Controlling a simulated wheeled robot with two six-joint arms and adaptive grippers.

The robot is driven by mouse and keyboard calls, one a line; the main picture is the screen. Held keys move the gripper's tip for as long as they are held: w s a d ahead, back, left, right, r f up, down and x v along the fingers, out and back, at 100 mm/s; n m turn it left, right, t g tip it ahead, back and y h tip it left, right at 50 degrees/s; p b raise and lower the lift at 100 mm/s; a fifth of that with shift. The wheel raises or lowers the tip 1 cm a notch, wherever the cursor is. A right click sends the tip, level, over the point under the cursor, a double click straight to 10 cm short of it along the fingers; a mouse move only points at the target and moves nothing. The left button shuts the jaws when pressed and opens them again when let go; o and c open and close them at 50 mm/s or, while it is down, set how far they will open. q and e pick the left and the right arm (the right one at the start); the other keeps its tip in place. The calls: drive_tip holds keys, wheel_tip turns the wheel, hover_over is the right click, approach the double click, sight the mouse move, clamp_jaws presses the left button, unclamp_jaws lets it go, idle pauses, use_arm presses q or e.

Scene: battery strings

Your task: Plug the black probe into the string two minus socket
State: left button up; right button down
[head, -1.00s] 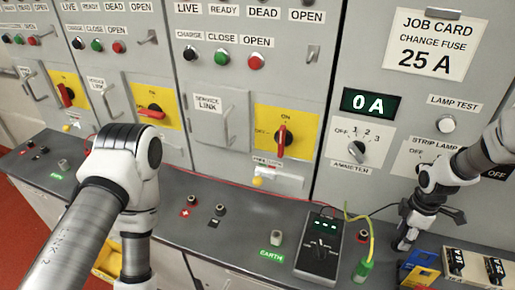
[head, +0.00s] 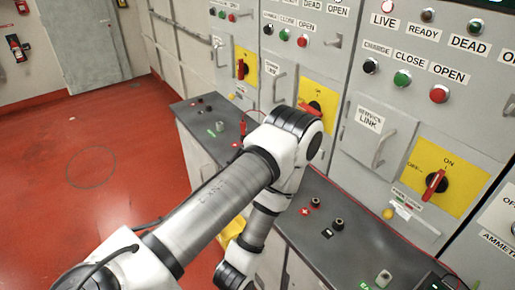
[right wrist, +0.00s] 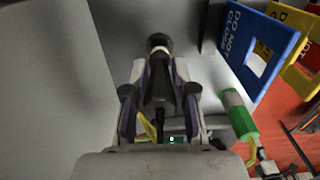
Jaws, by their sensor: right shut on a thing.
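My right gripper (right wrist: 158,100) is shut on the black probe (right wrist: 158,85) in the right wrist view, its body between the two fingers. The right gripper is outside the head view. My left arm crosses the middle of the head view; its gripper is not seen. Further left, a red probe-like thing (head: 243,128) stands upright on the ledge beside the middle panel. My arm hides the ledge there, so I cannot see the middle black socket.
A red switch (head: 434,185) sits on a yellow plate on the right panel. A green earth tag (head: 361,284) lies at the ledge's front. The right wrist view shows a blue sign (right wrist: 258,50), a yellow sign and a green cylinder (right wrist: 240,115). Red floor is open at left.

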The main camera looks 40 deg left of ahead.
drive_tip(key=shift+r+p, duration=0.9)
drive_tip(key=shift+r, duration=0.15)
drive_tip(key=shift+r+p, duration=2.15)
drive_tip(key=shift+r, duration=0.4)
drive_tip(key=shift+r, duration=0.15)
